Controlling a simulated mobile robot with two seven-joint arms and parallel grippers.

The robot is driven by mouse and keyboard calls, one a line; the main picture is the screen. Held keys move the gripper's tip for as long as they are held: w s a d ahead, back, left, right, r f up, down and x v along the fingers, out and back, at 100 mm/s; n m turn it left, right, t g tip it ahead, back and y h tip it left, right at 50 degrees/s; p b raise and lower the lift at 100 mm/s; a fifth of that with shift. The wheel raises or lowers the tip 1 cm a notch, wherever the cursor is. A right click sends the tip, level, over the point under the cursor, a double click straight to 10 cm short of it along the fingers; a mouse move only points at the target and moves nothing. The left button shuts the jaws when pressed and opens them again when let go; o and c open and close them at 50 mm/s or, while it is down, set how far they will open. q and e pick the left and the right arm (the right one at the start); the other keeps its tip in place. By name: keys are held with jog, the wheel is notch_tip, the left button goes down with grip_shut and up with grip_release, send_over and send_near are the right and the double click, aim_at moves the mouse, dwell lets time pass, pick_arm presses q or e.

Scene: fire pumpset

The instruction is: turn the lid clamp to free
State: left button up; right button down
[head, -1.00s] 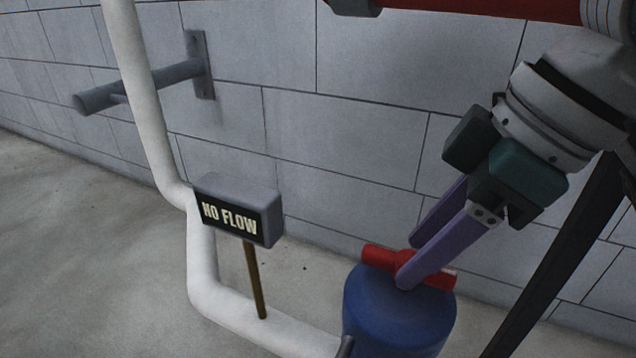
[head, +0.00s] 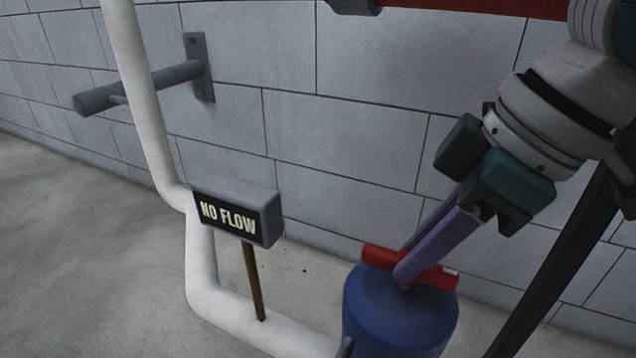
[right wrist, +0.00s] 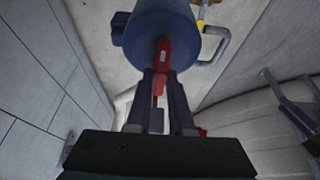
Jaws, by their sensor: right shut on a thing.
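The lid clamp (head: 436,274) is a red bar lying across the top of a blue cylinder (head: 398,318) at the lower right of the head view. My right gripper (head: 406,264) reaches down from the upper right, with its purple fingers shut on the bar near its middle. In the right wrist view, the red clamp (right wrist: 163,54) sits between the two fingertips (right wrist: 160,76), against the blue cylinder (right wrist: 160,22). The fingers hide part of the bar.
A white pipe (head: 203,268) bends along the floor toward the cylinder. A "NO FLOW" sign (head: 236,214) on a brown stick stands left of it. A grey bar on a bracket (head: 150,84) juts from the block wall behind. The floor (head: 80,240) at left is clear.

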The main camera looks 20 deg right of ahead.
jog(key=shift+r+p, duration=0.15)
jog(key=shift+p, duration=0.3)
jog(key=n+p, duration=0.1)
jog(key=p, duration=0.2)
jog(key=n+g+p, duration=0.1)
jog(key=n+p, duration=0.1)
jog(key=p, duration=0.1)
jog(key=shift+r+y, duration=0.25)
jog(key=shift+y, duration=0.15)
jog(key=shift+w+f+n+g+y+p, duration=0.2)
jog(key=shift+n+g+y+p, duration=0.1)
jog(key=shift+n+p, duration=0.5)
jog(key=n+g, duration=0.1)
jog(key=n, duration=0.2)
jog(key=shift+f, duration=0.15)
jog(key=n+g, duration=0.1)
jog(key=n, duration=0.1)
jog(key=shift+w+n, duration=0.1)
jog(key=shift+n, duration=0.3)
jog(key=n+b, duration=0.1)
jog(key=n, duration=0.1)
jog(key=n+g, duration=0.1)
jog(key=n, duration=0.1)
jog(key=shift+w+f+g+b, duration=0.1)
jog(key=shift+g+b, duration=0.2)
jog(key=shift+b, duration=0.05)
jog(key=shift+n+g+b, duration=0.45)
jog(key=shift+n+g, duration=0.15)
jog(key=shift+n, duration=1.1)
jog(key=shift+h, duration=0.5)
